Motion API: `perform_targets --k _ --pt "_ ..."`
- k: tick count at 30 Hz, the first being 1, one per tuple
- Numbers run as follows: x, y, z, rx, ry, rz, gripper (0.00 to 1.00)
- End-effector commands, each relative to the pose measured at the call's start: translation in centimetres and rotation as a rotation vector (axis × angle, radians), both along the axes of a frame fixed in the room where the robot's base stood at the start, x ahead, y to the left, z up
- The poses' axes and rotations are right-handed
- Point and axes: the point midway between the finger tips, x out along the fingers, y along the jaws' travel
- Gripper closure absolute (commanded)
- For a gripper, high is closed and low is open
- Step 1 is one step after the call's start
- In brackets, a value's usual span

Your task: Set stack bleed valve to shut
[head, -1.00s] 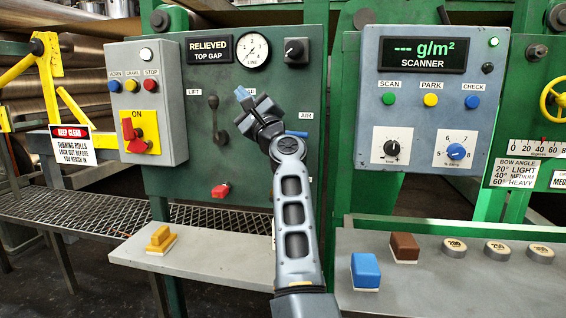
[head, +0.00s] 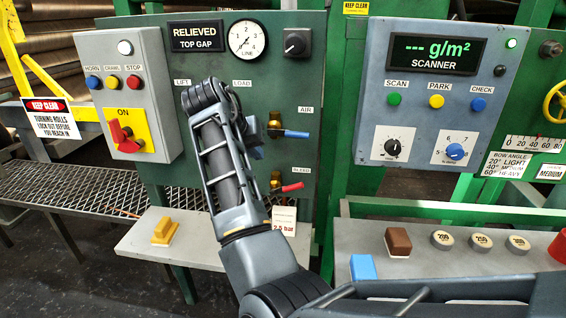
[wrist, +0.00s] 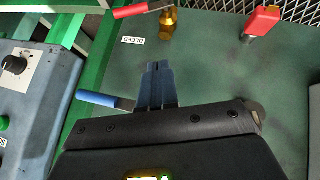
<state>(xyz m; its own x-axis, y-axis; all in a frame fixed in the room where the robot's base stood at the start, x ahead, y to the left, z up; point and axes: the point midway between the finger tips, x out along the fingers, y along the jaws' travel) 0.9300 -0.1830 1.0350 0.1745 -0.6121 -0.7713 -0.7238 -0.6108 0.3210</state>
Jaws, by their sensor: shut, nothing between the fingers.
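The bleed valve has a red lever (head: 292,187) and a brass body (head: 276,181), low on the right side of the green panel. Its lever points right, roughly level. In the wrist view the red lever (wrist: 138,9) and brass body (wrist: 168,22) are at the top, beside the BLEED label (wrist: 133,40). My gripper (wrist: 158,66) is shut and empty, with its blue fingers pointing toward the bleed valve but apart from it. In the head view my arm hides most of the gripper.
The blue AIR lever (head: 296,134) is above the bleed valve; in the wrist view it (wrist: 98,99) lies close left of my fingers. A red handle (wrist: 262,20) is on the panel to the right. A shelf (head: 200,248) with a yellow block (head: 163,232) is below.

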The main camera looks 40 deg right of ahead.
Motion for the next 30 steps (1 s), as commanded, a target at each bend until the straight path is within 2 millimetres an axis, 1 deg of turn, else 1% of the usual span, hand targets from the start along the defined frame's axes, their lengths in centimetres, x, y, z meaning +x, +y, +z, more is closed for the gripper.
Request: perform_targets --k 1,3,5,8,14,24,30 --pt "-0.8 -0.1 0.8 -0.021 0.043 -0.017 1.00" --pt "-1.7 -0.2 1.1 -0.041 0.086 -0.035 1.00" --pt "-2.1 -0.3 1.1 -0.051 0.106 -0.045 1.00" --pt "-2.3 -0.7 0.7 -0.055 0.117 -0.051 1.00" --pt "-2.1 -2.7 -1.5 -0.055 0.116 -0.050 1.00" --pt "-1.7 -7.1 -6.4 -0.054 0.114 -0.051 1.00" --pt "-2.9 -7.1 -8.8 -0.055 0.113 -0.049 1.00"
